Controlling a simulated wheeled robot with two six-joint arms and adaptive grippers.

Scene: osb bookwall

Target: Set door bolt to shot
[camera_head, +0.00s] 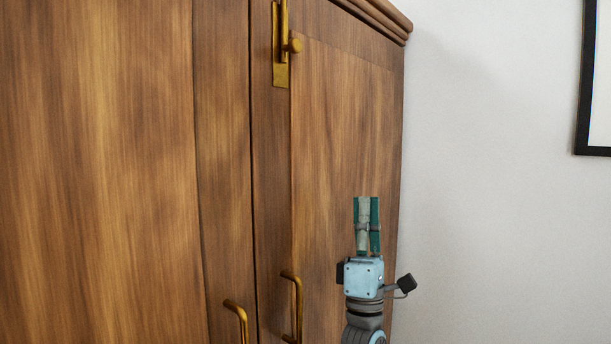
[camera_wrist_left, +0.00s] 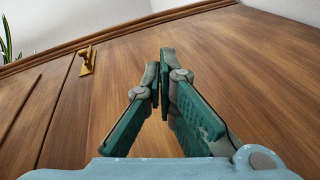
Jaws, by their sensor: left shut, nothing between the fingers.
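The brass door bolt (camera_head: 281,45) is mounted upright near the top edge of the right cabinet door (camera_head: 340,140). Its round knob (camera_head: 294,46) sticks out to the right of the rod. The rod's upper end is cut off by the frame's top. In the left wrist view the bolt (camera_wrist_left: 87,60) is small, at the upper left. My left gripper (camera_head: 366,200) points up in front of the right door, below and to the right of the bolt and well apart from it. Its fingers (camera_wrist_left: 161,70) are shut with nothing between them. My right gripper is not in view.
Two brass handles, one on the left door (camera_head: 238,318) and one on the right door (camera_head: 297,305), stick out low down. A cornice (camera_head: 380,15) overhangs the cabinet top. A plant (camera_wrist_left: 6,40) stands at the far left. A framed picture (camera_head: 585,90) hangs on the white wall.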

